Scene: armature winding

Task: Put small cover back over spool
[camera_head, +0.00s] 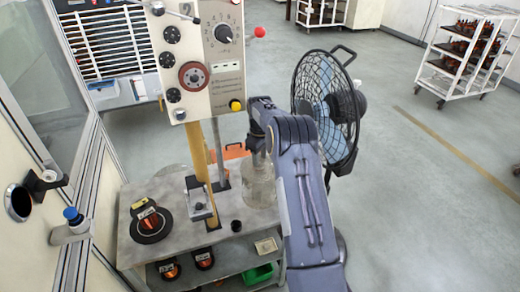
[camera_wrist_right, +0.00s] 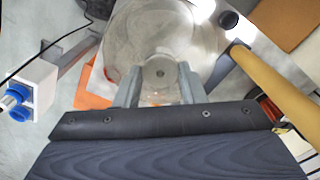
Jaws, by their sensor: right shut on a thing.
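The clear, round small cover (camera_head: 262,188) is at the right side of the grey bench top, below my right gripper (camera_head: 258,148). In the right wrist view the cover (camera_wrist_right: 150,35) fills the upper middle, and my right gripper (camera_wrist_right: 160,88) has its two fingers closed around the knob at its centre. I cannot tell whether the cover's lower edge touches the bench. A copper-wound spool (camera_head: 147,216) stands uncovered on a dark round base at the left of the bench. My left gripper is out of view.
A control panel (camera_head: 210,55) on a yellow post (camera_head: 201,170) rises between the spool and the cover. A caged fan (camera_head: 325,110) stands close to the right of my arm. More spools (camera_head: 168,269) sit on the lower shelf beside a green bin (camera_head: 257,275).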

